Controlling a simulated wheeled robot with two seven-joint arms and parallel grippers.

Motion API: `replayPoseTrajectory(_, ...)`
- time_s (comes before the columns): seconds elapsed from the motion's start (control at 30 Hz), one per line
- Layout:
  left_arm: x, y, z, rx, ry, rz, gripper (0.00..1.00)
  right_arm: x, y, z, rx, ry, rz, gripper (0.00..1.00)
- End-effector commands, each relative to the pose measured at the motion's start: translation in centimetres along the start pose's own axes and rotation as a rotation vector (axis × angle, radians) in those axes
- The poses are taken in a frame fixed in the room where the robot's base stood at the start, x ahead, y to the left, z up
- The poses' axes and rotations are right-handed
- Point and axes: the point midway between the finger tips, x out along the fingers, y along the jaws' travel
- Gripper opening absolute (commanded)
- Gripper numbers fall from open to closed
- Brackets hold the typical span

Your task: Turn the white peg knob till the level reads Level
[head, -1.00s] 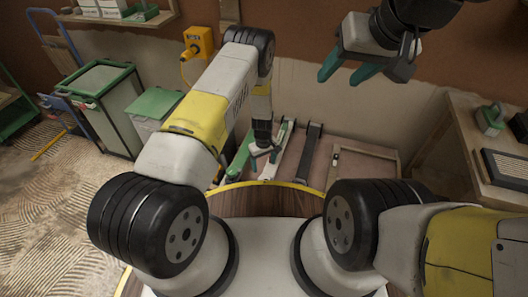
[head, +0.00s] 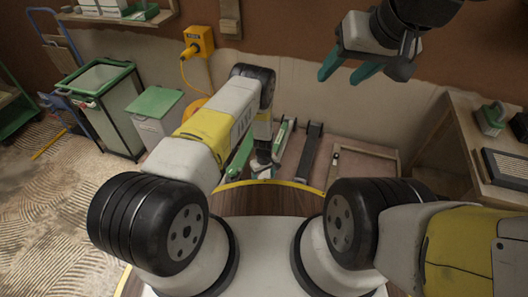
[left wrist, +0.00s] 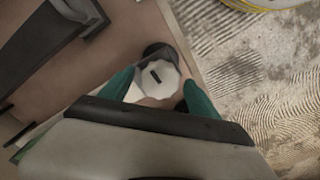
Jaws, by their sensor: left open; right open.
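In the left wrist view the white knob (left wrist: 160,83) is a pale, many-sided disc with a short dark mark on its face. The green fingers of my left gripper (left wrist: 158,92) are open, one on each side of it; I cannot tell whether they touch it. In the head view my left gripper (head: 262,168) is low beyond my base's rim, small and partly hidden, and the knob cannot be made out there. My right gripper (head: 345,77) is open and empty, raised at the upper right. No level reading is legible.
A board on the floor carries a dark bar (head: 309,152) and a green-and-white bar (head: 285,138). A wooden bench (head: 465,150) stands at right. A green-lidded bin (head: 157,112) and a cart (head: 103,80) stand at left. A yellow box (head: 198,41) hangs on the wall.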

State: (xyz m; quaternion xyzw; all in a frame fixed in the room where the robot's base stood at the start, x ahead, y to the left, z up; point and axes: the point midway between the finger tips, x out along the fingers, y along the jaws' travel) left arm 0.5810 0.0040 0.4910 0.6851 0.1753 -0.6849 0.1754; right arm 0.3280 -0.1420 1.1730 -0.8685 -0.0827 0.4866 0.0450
Motion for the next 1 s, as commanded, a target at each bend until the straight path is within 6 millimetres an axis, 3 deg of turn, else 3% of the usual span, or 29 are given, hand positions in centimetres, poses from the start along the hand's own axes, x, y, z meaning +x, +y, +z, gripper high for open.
replayPoseTrajectory(0.03, -0.01, -0.01, 0.0, 0.0, 0.0, 0.0, 0.71, 0.0, 0.0, 0.0, 0.0, 0.0, 0.0, 0.51)
replayPoseTrajectory(0.3, -0.03, -0.01, 0.0, 0.0, 0.0, 0.0, 0.18, 0.0, 0.0, 0.0, 0.0, 0.0, 0.0, 0.51)
replayPoseTrajectory(0.37, -0.03, -0.01, 0.0, 0.0, 0.0, 0.0, 0.09, 0.0, 0.0, 0.0, 0.0, 0.0, 0.0, 0.51)
replayPoseTrajectory(0.67, -0.04, -0.01, 0.01, 0.042, -0.001, 0.0, 0.09, 0.0, 0.0, 0.0, 0.0, 0.0, 0.0, 0.51)
replayPoseTrajectory(1.0, -0.04, -0.05, -0.02, 0.27, -0.001, 0.0, 0.09, 0.0, 0.0, 0.0, 0.0, 0.0, 0.0, 0.51)
